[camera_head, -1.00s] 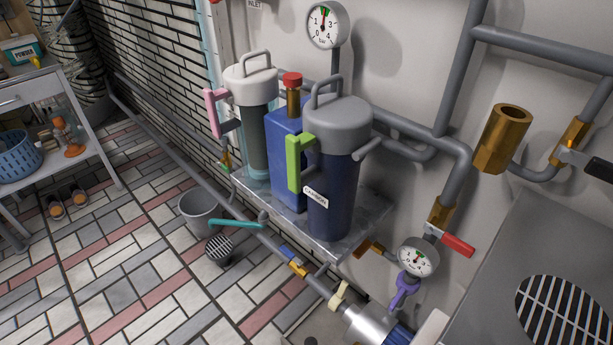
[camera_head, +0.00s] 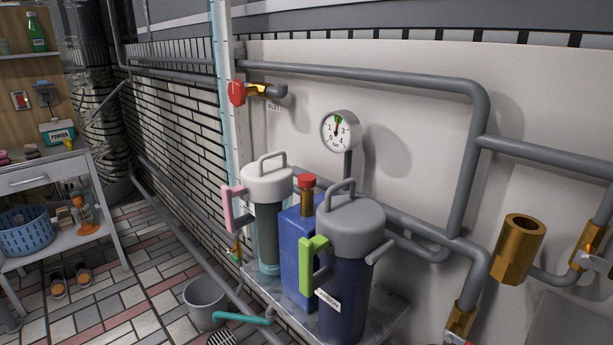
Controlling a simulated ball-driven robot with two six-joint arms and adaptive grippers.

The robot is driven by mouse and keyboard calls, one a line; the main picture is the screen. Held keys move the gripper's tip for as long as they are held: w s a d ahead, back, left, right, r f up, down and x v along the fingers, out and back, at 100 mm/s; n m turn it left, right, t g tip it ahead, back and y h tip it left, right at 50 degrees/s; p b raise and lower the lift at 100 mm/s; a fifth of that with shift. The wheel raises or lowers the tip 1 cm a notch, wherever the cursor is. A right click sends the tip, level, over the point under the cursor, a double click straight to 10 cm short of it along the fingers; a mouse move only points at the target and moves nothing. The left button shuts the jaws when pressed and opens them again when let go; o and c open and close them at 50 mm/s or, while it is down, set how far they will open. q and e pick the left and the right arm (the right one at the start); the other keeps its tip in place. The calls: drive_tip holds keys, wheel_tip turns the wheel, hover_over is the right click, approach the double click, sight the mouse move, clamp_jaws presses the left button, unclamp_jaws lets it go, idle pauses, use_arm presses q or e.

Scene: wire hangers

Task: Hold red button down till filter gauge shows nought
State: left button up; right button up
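A red button (camera_head: 307,181) caps a brass stem on top of the blue box-shaped housing (camera_head: 298,250), between two filter canisters. It stands up from the stem with nothing touching it. The filter gauge (camera_head: 340,131) is a round white dial on the wall behind. Its needle points near the top, by the green band, not at nought; the exact reading is too small to tell. The grey-lidded carbon canister (camera_head: 345,270) stands right of the housing with a green handle. The white-lidded canister (camera_head: 268,222) stands left with a pink handle. Neither gripper is in view.
The canisters stand on a grey shelf (camera_head: 392,325) against the wall. Grey pipes (camera_head: 400,78) run above and right, with a brass fitting (camera_head: 517,248). A red valve handle (camera_head: 236,92) is at upper left. A bucket (camera_head: 205,302) and a trolley (camera_head: 50,180) stand left.

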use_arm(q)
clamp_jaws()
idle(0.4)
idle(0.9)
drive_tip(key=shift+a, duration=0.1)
